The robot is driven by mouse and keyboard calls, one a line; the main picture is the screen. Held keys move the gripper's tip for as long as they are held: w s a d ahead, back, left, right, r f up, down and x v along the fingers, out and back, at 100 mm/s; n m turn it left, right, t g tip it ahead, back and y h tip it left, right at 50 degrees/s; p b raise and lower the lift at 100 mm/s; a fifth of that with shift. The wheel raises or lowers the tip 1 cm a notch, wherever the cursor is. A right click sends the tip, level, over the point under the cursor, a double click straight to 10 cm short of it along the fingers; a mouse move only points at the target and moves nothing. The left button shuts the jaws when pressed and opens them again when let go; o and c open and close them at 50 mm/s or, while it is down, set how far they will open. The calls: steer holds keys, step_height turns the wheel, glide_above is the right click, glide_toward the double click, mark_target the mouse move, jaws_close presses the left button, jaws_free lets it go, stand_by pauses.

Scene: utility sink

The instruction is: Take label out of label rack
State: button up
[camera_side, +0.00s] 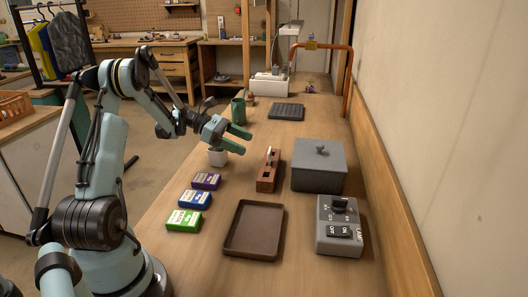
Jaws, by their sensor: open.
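A small wooden rack (265,185), which I take to be the label rack, stands near the middle of the bench. A thin white piece (270,155), probably the label, sits upright in its upper part; its details are too small to read. My gripper (246,142) is open, with its green fingers spread and pointing right. It is above the bench, to the left of and beyond the rack. It appears apart from the rack and label, with nothing between its fingers.
A lidded grey box (320,170) stands close right of the rack. A brown tray (255,230) and lamp switch box (340,228) are nearer. Purple (206,181), blue (195,199) and green (184,220) boxes line the left. A white cup (217,157) is below my gripper; a green mug (238,112) stands beyond.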

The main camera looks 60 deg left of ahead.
mark_target(269, 161)
steer(key=shift+f+x, duration=0.2)
steer(key=shift+x, duration=3.35)
steer(key=shift+a, duration=0.15)
steer(key=c, duration=1.1)
